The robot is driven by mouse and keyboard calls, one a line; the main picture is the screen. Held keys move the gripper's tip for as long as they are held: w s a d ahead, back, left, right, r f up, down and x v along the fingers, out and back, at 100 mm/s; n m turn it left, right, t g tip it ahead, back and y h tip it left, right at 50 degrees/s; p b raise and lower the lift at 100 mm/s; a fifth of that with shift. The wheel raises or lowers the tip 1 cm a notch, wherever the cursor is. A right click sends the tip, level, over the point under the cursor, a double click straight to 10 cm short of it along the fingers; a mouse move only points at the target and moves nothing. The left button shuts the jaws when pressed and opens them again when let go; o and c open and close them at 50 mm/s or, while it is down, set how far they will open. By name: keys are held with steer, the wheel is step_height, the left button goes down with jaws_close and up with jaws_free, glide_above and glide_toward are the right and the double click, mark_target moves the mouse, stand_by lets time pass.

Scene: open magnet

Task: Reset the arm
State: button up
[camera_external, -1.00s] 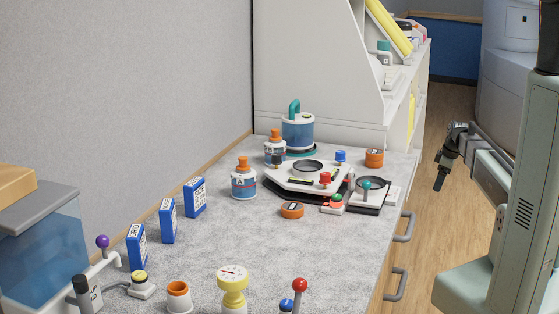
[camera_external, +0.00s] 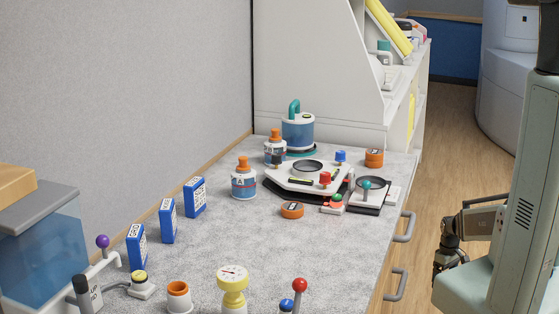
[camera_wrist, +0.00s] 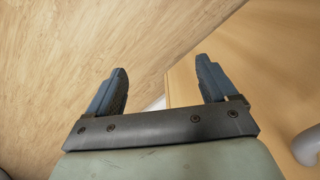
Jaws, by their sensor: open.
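My gripper (camera_external: 441,268) hangs low beside my pale green body, to the right of the counter and clear of it. The wrist view shows my gripper (camera_wrist: 163,90) with its two dark blue fingers spread apart and nothing between them. Below the fingers in that view are the wood floor (camera_wrist: 75,50) and part of a wooden cabinet front (camera_wrist: 270,75). In the external view the fingertips point down and are small and dark.
The grey speckled counter (camera_external: 230,240) holds a white instrument (camera_external: 310,178), bottles, blue boxes (camera_external: 167,221) and several knobs. Drawer handles (camera_external: 404,227) stick out from its right side, near my gripper. A strip of wood floor (camera_external: 435,150) is free behind.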

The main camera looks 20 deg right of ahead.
steer(key=s+a+f+m+g, duration=0.1)
steer(key=s+a+f+g, duration=0.2)
steer(key=s+a, duration=0.5)
steer(key=s+a+f+m+g, duration=0.1)
steer(key=s+a+f+g, duration=0.2)
steer(key=s, duration=1.1)
steer(key=a+f, duration=0.3)
steer(key=a, duration=0.2)
steer(key=shift+s+a, duration=0.25)
steer(key=shift+a, duration=0.15)
steer(key=shift+f, duration=0.1)
